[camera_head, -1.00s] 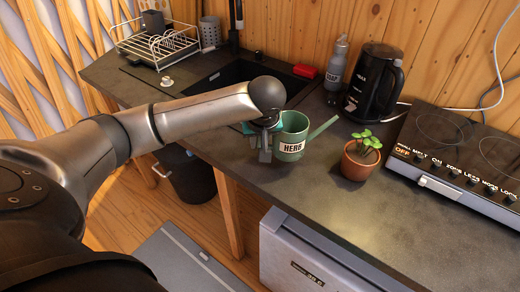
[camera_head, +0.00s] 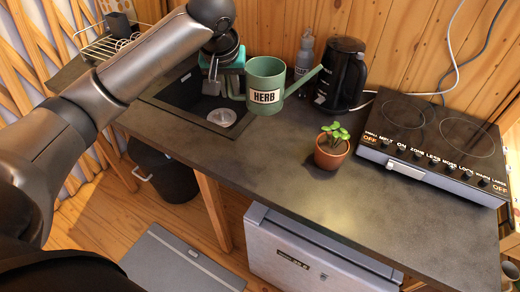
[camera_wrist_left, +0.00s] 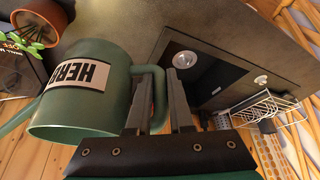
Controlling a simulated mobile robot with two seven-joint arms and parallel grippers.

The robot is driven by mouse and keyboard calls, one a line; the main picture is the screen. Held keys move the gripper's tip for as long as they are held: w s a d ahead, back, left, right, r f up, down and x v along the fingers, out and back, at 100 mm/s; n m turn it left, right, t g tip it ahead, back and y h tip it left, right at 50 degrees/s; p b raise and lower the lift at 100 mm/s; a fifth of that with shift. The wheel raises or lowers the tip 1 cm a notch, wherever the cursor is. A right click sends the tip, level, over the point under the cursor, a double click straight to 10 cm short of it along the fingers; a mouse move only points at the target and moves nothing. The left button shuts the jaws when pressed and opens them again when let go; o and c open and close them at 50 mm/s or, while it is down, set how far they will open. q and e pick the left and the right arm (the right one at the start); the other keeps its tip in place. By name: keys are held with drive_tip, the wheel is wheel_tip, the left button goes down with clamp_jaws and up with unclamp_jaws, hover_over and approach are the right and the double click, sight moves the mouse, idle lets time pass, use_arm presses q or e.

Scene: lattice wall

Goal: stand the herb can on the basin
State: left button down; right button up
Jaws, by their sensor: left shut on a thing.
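The herb can (camera_head: 265,84) is a green watering can with a white HERB label and a spout pointing right. It is held up off the counter, roughly upright, beside the basin's right side in the head view. My left gripper (camera_head: 224,84) is shut on its handle. The left wrist view shows the can (camera_wrist_left: 85,98) beside the gripper (camera_wrist_left: 160,103), with the handle between the fingers. The basin (camera_head: 180,93) is a dark sink set in the counter, with a round drain (camera_head: 221,117); the can and gripper hide part of it. My right gripper is out of view.
A potted plant (camera_head: 331,150) stands on the grey counter (camera_head: 265,160), right of the basin. A dish rack (camera_head: 100,45) is at the back left. The counter front is clear.

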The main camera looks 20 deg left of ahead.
use_arm(q)
drive_tip(key=shift+w+a+r+m, duration=0.1)
drive_tip(key=shift+w+a+m, duration=0.1)
drive_tip(key=shift+m, duration=0.1)
drive_tip(key=shift+w+f, duration=0.1)
drive_tip(key=shift+f, duration=0.1)
wheel_tip(320, 180, down, 19)
drive_tip(key=b, duration=0.3)
drive_tip(key=shift+f, duration=0.3)
drive_tip(key=shift+f, duration=0.15)
drive_tip(key=c, duration=0.8)
unclamp_jaws()
